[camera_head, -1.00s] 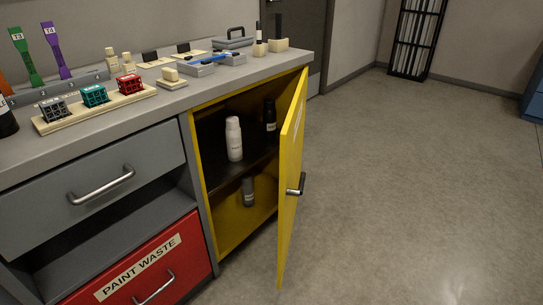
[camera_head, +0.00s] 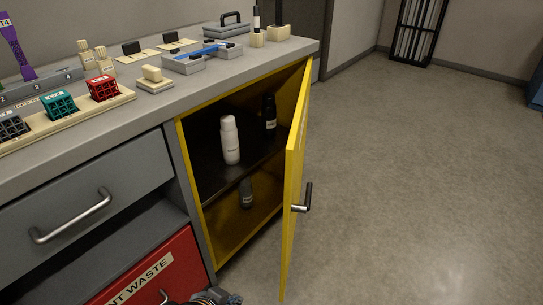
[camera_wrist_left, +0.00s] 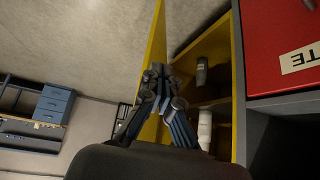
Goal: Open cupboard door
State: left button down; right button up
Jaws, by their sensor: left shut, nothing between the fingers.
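The cupboard's yellow frame (camera_head: 188,150) surrounds dark shelves. My left gripper (camera_head: 217,297) just enters at the bottom edge of the head view, low and left of the door. In the left wrist view its fingers (camera_wrist_left: 158,76) are shut and empty, overlapping the door (camera_wrist_left: 152,45) and the cupboard opening; I cannot tell whether they touch the door. The right gripper is not in view.
Inside are a white bottle (camera_head: 230,140), a black bottle (camera_head: 270,113) and a grey bottle (camera_head: 246,193). A red paint-waste drawer (camera_head: 165,265) and a grey drawer (camera_head: 85,190) are left of the cupboard. Floor (camera_head: 420,180) right of the door is clear.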

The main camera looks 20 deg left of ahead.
pick_arm(q)
jog(key=w+r+n+t+h+p, duration=0.1)
jog(key=w+r+n+h+p, duration=0.4)
jog(key=w+h, duration=0.3)
jog(key=w+a+r+n+t+h+p, duration=0.2)
jog(key=w+a+r+n+t, duration=0.4)
jog(key=w+a+r+n, duration=0.5)
jog(key=w+d+m, duration=0.1)
jog(key=w+d, duration=0.2)
jog(key=d, duration=0.3)
jog(key=w+d+r+m+p, duration=0.1)
jog(key=w+d+m, duration=0.1)
jog(key=w+d, duration=0.2)
jog(key=shift+w+d+r, duration=0.15)
jog(key=shift+d+r, duration=0.1)
jog(key=shift+d, duration=0.7)
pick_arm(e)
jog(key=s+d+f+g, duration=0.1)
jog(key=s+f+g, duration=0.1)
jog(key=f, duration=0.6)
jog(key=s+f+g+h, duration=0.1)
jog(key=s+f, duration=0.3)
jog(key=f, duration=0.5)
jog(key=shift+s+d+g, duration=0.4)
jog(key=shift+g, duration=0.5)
